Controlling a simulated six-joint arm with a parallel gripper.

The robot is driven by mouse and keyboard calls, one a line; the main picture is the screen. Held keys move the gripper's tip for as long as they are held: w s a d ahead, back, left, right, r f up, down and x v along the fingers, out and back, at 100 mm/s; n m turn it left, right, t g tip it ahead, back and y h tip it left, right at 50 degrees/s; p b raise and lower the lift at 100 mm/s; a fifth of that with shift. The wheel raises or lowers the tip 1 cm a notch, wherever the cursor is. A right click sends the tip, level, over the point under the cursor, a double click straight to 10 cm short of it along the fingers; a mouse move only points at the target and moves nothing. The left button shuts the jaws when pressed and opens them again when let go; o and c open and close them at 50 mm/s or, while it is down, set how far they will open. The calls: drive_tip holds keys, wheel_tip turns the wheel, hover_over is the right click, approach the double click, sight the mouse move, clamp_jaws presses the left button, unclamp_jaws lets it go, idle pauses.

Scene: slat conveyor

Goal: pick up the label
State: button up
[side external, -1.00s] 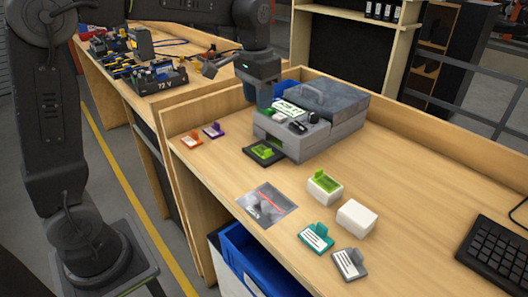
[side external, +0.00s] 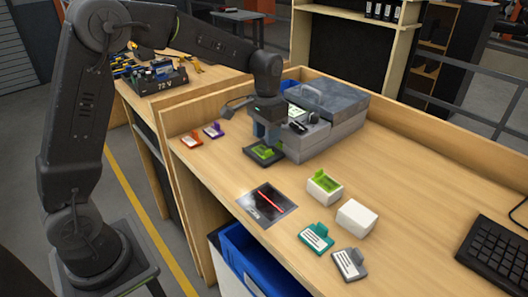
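A grey label printer (side external: 335,125) stands at the back of the wooden bench. My gripper (side external: 267,138) points down just above and behind this label, close to the printer's front face. I see a small gap between its fingertips and the label, but contact is hard to judge. The fingers are small and dark here, so their opening does not show.
A dark plate with a red line (side external: 267,201), a white box with a green tag (side external: 324,187) and a plain white box (side external: 356,217) lie nearer. Orange (side external: 191,141), purple (side external: 213,130), teal (side external: 316,237) and grey (side external: 349,263) tags surround them. The right bench is clear up to the keyboard (side external: 500,255).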

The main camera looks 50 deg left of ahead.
sight(266, 151)
drive_tip(key=f, duration=0.4)
drive_tip(key=shift+s+d+f, duration=0.15)
drive_tip(key=shift+s+d, duration=0.05)
drive_tip(key=shift+s, duration=0.05)
clamp_jaws()
